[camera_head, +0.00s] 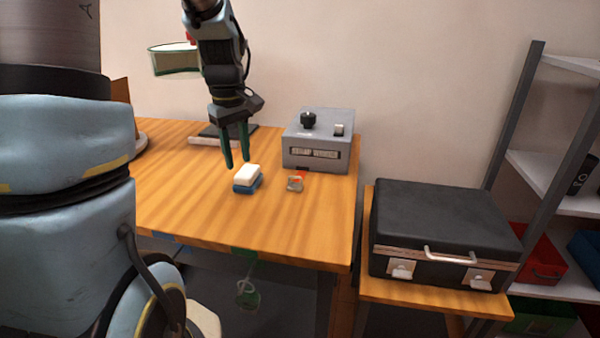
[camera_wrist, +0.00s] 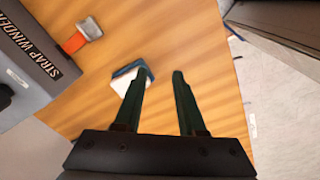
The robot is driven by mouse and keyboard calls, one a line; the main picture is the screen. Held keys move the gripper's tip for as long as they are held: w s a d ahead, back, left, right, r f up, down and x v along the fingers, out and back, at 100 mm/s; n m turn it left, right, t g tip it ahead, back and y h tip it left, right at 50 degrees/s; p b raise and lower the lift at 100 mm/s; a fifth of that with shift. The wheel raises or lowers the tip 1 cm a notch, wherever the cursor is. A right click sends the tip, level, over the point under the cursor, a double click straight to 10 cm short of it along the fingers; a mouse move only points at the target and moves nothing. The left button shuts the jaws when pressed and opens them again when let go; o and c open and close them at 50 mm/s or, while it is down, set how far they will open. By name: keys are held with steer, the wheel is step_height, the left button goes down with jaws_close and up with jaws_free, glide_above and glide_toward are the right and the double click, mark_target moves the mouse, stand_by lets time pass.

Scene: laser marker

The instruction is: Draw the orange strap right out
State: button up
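The orange strap (camera_head: 300,174) is a short piece showing at the foot of the front face of the grey strap winder box (camera_head: 345,159). A metal buckle (camera_head: 295,184) is at its outer end, lying on the table. In the wrist view the strap (camera_wrist: 74,43) and the buckle (camera_wrist: 89,28) are at the upper left, beside the box marked STRAP WINDER (camera_wrist: 28,60). My gripper (camera_head: 237,163) is open and empty, above the table to the left of the buckle. Its two fingers also show apart in the wrist view (camera_wrist: 157,82). Any strap inside the box is hidden.
A white and blue block (camera_head: 247,179) lies on the wooden table (camera_head: 285,235) just by my fingertips, left of the buckle. The table in front of the buckle is clear to its front edge. A black case (camera_head: 440,222) stands on a lower stand at the right.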

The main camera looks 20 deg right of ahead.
steer(key=w+d+r+n+b, duration=0.1)
steer(key=w+d+n, duration=0.15)
steer(key=d, duration=0.55)
steer(key=w+d+r+n, duration=0.15)
steer(key=d+n, duration=0.25)
steer(key=d, duration=0.4)
steer(key=shift+g, duration=0.4)
steer(key=f, duration=0.3)
steer(key=f+p, duration=0.1)
steer(key=f, duration=0.3)
steer(key=f+p, duration=0.1)
steer(key=f, duration=0.3)
steer(key=shift+a, duration=0.25)
jaws_close()
